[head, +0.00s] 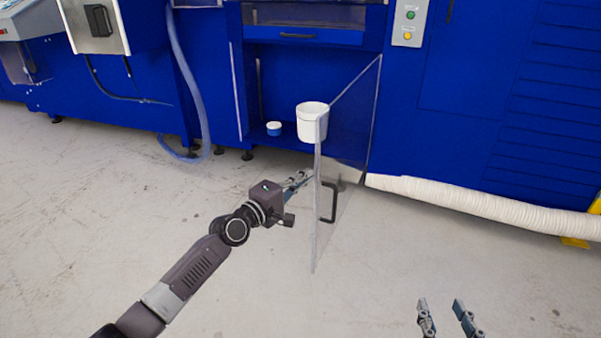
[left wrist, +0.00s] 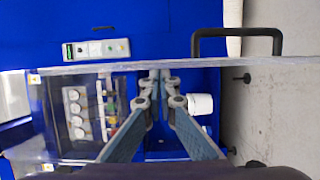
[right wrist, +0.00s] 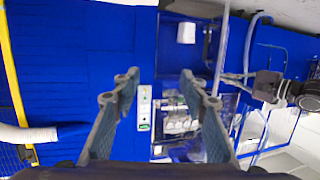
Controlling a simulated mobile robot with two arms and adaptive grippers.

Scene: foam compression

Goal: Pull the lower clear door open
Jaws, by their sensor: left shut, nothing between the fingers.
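The lower clear door (head: 345,145) stands swung well out from the blue machine, its free edge towards me. Its black handle (head: 330,205) is near that edge; the handle also shows in the left wrist view (left wrist: 237,33). My left gripper (head: 304,177) is shut and empty, on the left, inner side of the door close to the free edge. I cannot tell whether it touches the panel. In the left wrist view its fingertips (left wrist: 160,74) meet by the door's edge. My right gripper (head: 442,303) is open and empty, low in front, right of the door.
A white tub (head: 312,124) and a small blue jar with a white lid (head: 274,129) stand at the lower opening. A white ribbed hose (head: 470,203) lies along the machine's base at right. A clear hose (head: 188,80) hangs at left. The floor in front is free.

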